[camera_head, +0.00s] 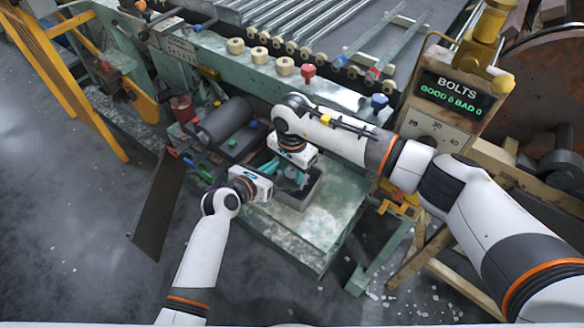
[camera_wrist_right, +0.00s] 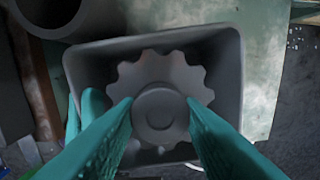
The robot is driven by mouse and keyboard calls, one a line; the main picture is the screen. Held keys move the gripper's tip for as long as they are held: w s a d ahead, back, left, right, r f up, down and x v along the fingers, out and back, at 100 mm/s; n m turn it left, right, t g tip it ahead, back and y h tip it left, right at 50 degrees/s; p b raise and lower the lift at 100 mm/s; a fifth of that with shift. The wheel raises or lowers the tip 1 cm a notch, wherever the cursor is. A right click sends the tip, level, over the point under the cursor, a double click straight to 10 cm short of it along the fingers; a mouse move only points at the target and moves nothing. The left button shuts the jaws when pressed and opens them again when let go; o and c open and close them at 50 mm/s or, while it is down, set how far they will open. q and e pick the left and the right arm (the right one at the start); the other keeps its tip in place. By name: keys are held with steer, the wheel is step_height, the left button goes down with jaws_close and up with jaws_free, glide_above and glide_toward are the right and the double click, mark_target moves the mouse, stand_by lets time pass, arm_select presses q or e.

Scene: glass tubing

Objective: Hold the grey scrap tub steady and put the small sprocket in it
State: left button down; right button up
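The grey scrap tub (camera_head: 296,203) stands on the pale green bench, and its rim (camera_wrist_right: 232,70) shows in the right wrist view. The small sprocket (camera_wrist_right: 160,75), a dark grey toothed disc with a round hub, is within the tub's outline in that view; its height over the floor is unclear. My right gripper (camera_head: 291,172) points down over the tub, and its teal fingers (camera_wrist_right: 160,107) close on both sides of the hub. My left gripper (camera_head: 270,169) reaches the tub's left side. Its teal fingertips (camera_wrist_right: 84,110) straddle the tub's left wall, partly hidden by my right finger.
A dark grey cylinder (camera_head: 224,122) lies left of the tub among small coloured parts. A bolts counter box (camera_head: 448,95) stands at the right. A roller machine (camera_head: 310,75) runs along the back. Bare bench top (camera_head: 318,240) lies in front of the tub.

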steer(key=o, duration=0.5)
step_height(320, 180, up, 12)
steer(key=shift+r, duration=0.1)
stand_by(0.5)
arm_select(q)
steer(key=c, duration=1.6)
jaws_free()
steer(key=shift+o, duration=0.2)
